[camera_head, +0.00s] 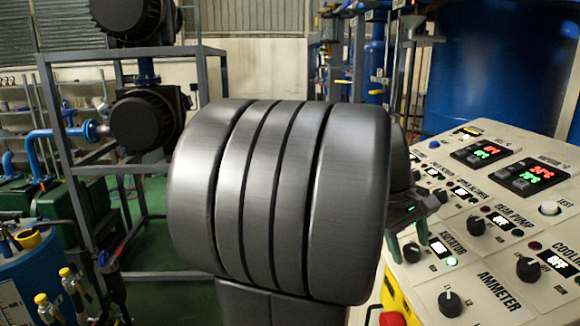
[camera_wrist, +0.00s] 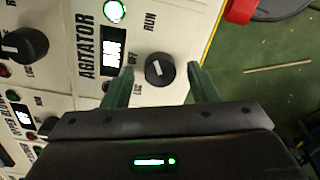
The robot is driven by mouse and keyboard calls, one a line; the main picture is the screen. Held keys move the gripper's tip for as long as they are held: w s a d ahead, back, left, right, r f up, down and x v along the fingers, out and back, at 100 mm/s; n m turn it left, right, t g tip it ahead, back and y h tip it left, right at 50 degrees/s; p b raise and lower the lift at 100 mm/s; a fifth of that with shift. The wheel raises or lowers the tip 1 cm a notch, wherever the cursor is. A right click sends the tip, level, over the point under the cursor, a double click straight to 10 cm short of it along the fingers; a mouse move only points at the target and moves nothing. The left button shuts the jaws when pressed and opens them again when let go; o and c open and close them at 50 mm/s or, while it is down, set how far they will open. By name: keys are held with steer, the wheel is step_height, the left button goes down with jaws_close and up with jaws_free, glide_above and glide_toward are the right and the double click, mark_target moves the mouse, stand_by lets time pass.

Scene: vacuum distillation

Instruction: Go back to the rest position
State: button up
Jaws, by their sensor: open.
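My gripper (camera_wrist: 160,82) is open in the wrist view, its two green fingers on either side of the black agitator knob (camera_wrist: 159,69). No contact with the knob shows, and the gap in depth is hard to judge. In the head view my gripper (camera_head: 408,238) shows at the left edge of the control panel (camera_head: 505,225), beside the AGITATOR label. My large dark arm link fills the middle of the head view and hides part of the panel. The agitator's green lamp (camera_wrist: 115,11) is lit.
A dark metal frame (camera_head: 62,160) with pumps stands at left. Green floor (camera_wrist: 265,60) lies beyond the panel edge.

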steer(key=shift+d+f, duration=0.1)
steer(key=shift+f, duration=0.1)
steer(key=shift+r, duration=0.15)
steer(key=v, duration=1.3)
steer(key=x, duration=1.3)
steer(key=shift+f, duration=0.2)
steer(key=n+b, duration=0.1)
steer(key=n, duration=0.4)
steer(key=shift+n, duration=0.4)
steer(key=n+b, duration=0.3)
steer(key=n, duration=0.3)
steer(key=shift+f+h, duration=0.1)
steer(key=shift+h, duration=0.2)
steer(key=shift+a+r, duration=0.25)
steer(key=shift+r, duration=0.15)
steer(key=v, duration=0.6)
steer(key=shift+r, duration=0.3)
